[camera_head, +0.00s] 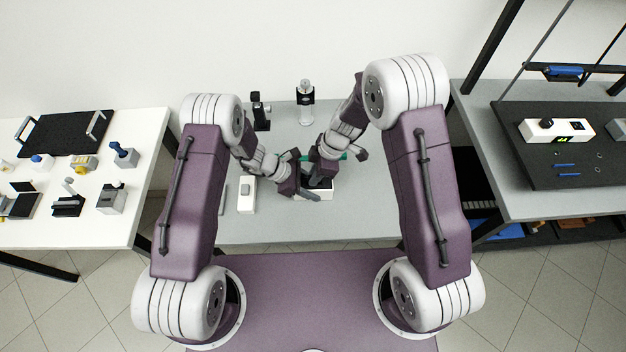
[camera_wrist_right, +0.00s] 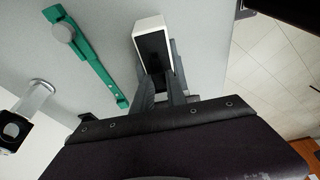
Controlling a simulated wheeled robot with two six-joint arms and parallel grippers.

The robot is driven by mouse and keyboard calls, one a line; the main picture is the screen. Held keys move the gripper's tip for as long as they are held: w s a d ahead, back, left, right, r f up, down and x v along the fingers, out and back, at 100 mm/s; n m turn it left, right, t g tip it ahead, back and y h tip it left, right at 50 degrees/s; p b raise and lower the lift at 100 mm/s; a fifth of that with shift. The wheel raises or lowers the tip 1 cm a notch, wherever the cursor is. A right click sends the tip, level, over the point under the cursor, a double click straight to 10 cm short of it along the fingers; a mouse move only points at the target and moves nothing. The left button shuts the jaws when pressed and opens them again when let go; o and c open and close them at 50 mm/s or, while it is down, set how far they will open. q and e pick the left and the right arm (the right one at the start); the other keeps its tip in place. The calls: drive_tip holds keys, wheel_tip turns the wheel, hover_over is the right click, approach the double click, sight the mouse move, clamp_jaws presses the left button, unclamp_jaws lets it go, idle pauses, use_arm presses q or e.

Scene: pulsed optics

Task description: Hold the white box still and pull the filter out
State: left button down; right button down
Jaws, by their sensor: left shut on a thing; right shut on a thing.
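The white box (camera_head: 318,194) stands on the grey table between my two grippers. In the right wrist view the white box (camera_wrist_right: 166,25) shows a white rim around a dark upper face. My left gripper (camera_head: 301,190) is low at its left side and is shut on the box. My right gripper (camera_head: 325,178) comes down over it from above and is shut, apparently on the filter. In the wrist view grey fingers (camera_wrist_right: 163,92) reach the near end of the dark face. The filter is hidden or cannot be told apart from the dark parts there.
A green bar (camera_wrist_right: 91,56) with a round knob lies beside the box. A smaller white box (camera_head: 247,196) stands left of my grippers. A black mount (camera_head: 261,112) and a silver-based post (camera_head: 305,103) stand at the back. The table's right part is clear.

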use_arm(q)
drive_tip(key=shift+f, duration=0.15)
use_arm(e)
drive_tip(key=shift+r, duration=3.95)
drive_tip(key=d, duration=1.2)
use_arm(q)
drive_tip(key=shift+c, duration=0.8)
unclamp_jaws()
drive_tip(key=shift+o, duration=0.8)
drive_tip(key=shift+r, duration=0.2)
